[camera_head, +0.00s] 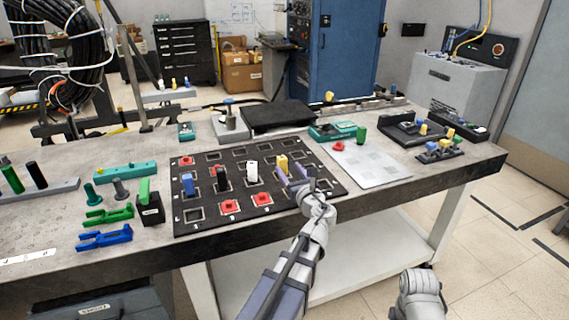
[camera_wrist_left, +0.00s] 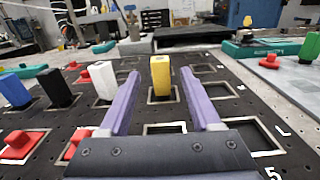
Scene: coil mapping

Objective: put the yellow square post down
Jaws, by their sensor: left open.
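The yellow square post (camera_head: 282,163) stands upright on the black board (camera_head: 184,221), towards its right side. In the left wrist view the yellow post (camera_wrist_left: 160,78) stands in a square metal-rimmed socket. My left gripper (camera_head: 292,173) is open, with its two purple fingers pointing at the post. In the left wrist view the post shows between the fingertips of this gripper (camera_wrist_left: 159,80), with a gap on each side and no visible contact. Part of my right arm shows at the lower right of the head view, but its gripper does not.
White (camera_head: 252,171), black (camera_head: 222,178) and blue (camera_head: 188,185) posts stand left of the yellow one. Red pieces (camera_head: 262,199) lie on the board. A pale plate (camera_head: 376,168) with a green post (camera_head: 361,134) is on the right. Several front sockets are empty.

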